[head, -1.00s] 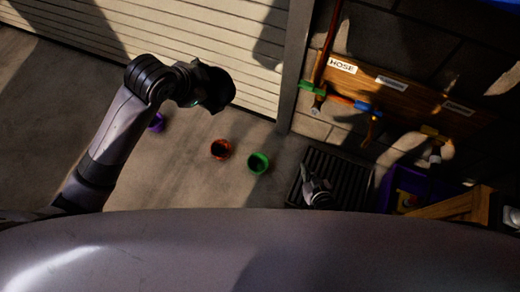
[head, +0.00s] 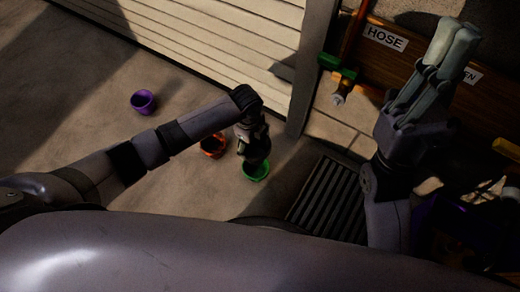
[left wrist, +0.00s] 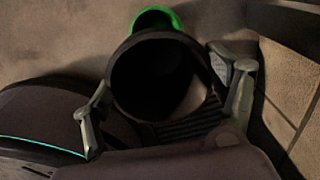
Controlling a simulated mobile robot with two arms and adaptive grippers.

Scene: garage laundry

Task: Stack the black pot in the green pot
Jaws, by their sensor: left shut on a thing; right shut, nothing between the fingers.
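The black pot (head: 257,155) is in my left gripper (head: 249,136), close over the green pot (head: 257,173) on the floor. From the head view I cannot tell whether the two pots touch. In the left wrist view the black pot (left wrist: 150,82) shows its dark open mouth between the fingers of the left gripper (left wrist: 165,100). The green pot's rim (left wrist: 157,14) shows beyond it at the top, mostly hidden by the black pot. My right gripper (head: 440,65) is shut and empty, raised at the right with its fingers pointing up.
An orange pot (head: 213,148) stands just left of the green pot, partly behind my left arm. A purple pot (head: 143,102) stands farther left. A dark slatted grate (head: 325,200) lies to the right. A white shutter door (head: 240,40) stands behind.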

